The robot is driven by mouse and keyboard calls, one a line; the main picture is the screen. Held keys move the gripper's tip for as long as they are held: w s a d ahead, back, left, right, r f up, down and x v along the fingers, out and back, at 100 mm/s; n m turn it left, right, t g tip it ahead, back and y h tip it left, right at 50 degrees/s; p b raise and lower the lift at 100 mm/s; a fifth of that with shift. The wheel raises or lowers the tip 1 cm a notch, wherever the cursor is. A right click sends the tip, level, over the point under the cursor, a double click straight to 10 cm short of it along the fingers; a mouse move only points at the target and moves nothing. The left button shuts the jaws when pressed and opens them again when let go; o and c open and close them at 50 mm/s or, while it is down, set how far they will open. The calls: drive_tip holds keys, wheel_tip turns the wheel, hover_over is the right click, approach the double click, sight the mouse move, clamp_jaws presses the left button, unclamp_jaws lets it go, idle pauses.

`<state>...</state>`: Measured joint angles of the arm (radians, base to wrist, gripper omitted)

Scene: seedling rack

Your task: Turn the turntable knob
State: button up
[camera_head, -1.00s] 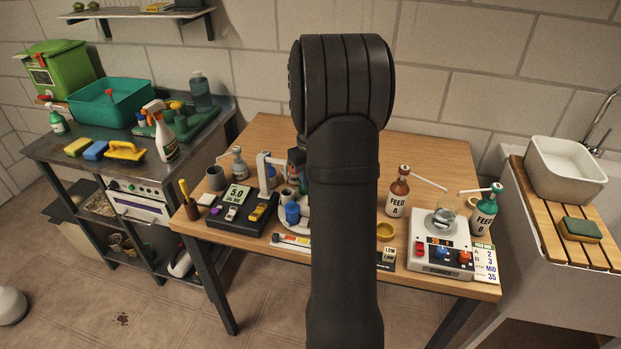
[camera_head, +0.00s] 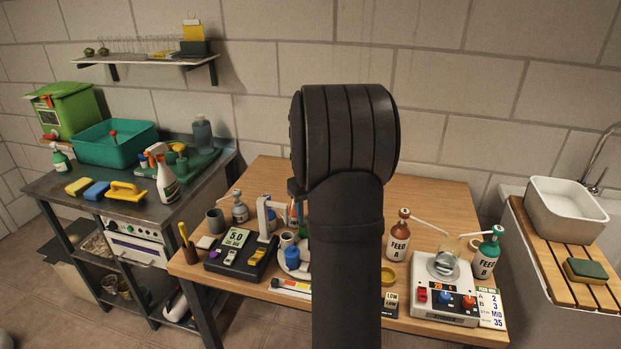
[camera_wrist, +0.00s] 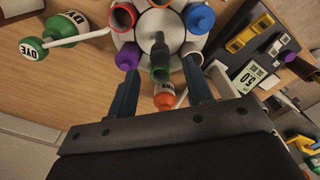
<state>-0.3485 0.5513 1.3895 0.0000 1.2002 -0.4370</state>
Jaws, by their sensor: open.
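The turntable is a pale round disc (camera_wrist: 148,24) in the wrist view, ringed by several coloured cups and bottles. Its dark grey knob (camera_wrist: 160,52) stands up at the centre. My gripper (camera_wrist: 160,70) is open, with its two fingers apart, one on each side of the knob's line of view. I cannot tell whether either finger touches the knob. An orange-capped bottle (camera_wrist: 164,99) shows between the fingers, nearer to the palm. In the head view only the left part of the turntable (camera_head: 283,265) shows; my arm hides its knob and most of my gripper.
Green dye bottles (camera_wrist: 33,49) stand beside the turntable. A dark scale with a display (camera_head: 240,258) and a white post stands close to its left. Feed bottle A (camera_head: 398,240) and a white stirrer box (camera_head: 446,309) are to the right. The back of the table is clear.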

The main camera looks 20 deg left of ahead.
wheel_tip(320, 180, up, 13)
idle(0.3)
wheel_tip(320, 180, down, 17)
drive_tip(key=shift+f, duration=0.15)
idle(0.7)
